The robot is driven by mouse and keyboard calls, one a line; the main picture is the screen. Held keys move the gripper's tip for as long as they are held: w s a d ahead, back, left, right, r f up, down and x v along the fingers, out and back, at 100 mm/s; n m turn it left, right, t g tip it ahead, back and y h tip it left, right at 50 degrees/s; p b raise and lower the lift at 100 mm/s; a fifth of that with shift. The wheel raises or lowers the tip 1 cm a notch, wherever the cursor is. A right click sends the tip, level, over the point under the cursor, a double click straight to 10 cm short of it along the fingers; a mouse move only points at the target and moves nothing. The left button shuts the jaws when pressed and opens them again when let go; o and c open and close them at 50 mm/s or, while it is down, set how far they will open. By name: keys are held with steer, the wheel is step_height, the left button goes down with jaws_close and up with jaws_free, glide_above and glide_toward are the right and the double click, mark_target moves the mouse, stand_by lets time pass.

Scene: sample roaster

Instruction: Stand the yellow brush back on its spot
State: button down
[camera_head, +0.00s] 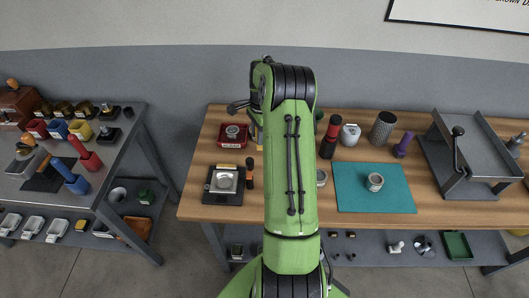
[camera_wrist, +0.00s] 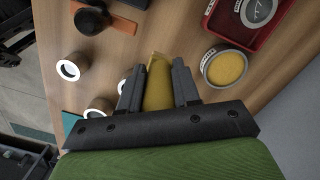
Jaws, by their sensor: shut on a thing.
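The yellow brush (camera_wrist: 158,88) is between the two black fingers of my gripper (camera_wrist: 159,66) in the wrist view, and the gripper is shut on it. Its pale tip points away from the palm, over the wooden table. I cannot tell whether it touches the table top. In the head view my green arm covers most of the gripper; a thin strip of yellow (camera_head: 258,134) shows at the arm's left edge. I cannot tell which spot is the brush's.
A red scale (camera_head: 232,135) and a black scale (camera_head: 223,184) stand left of my arm. A round tin with yellow contents (camera_wrist: 226,66) is close to the gripper. A teal mat (camera_head: 345,200) with a cup lies right. A gap separates bench and table.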

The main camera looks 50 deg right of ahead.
mark_target(259, 147)
step_height(259, 147, down, 6)
steer(key=shift+f+b, duration=0.25)
steer(key=shift+b, duration=0.1)
steer(key=c, duration=0.8)
jaws_free()
steer(key=shift+r, duration=0.1)
steer(key=r, duration=0.4)
steer(key=r+p, duration=0.1)
steer(key=r, duration=0.7)
steer(key=shift+d+r+p, duration=0.25)
steer(key=shift+r+p, duration=0.05)
steer(key=shift+p, duration=0.05)
steer(key=s+a+r+n+t+h, duration=0.1)
steer(key=a+r+n+h, duration=0.1)
steer(key=a+r+n, duration=0.9)
steer(key=s+a+r+n+t, duration=0.1)
steer(key=s+a+r+n, duration=0.2)
steer(key=a, duration=0.4)
steer(key=s+a+r+n+t, duration=0.1)
steer(key=s+a+r, duration=0.2)
steer(key=s+a, duration=0.3)
steer(key=s+a+f+n+t+y, duration=0.1)
steer(key=s+a+f+n+t, duration=0.1)
steer(key=s+a+n, duration=0.5)
steer(key=s+a, duration=0.1)
steer(key=s, duration=0.2)
steer(key=shift+a, duration=0.25)
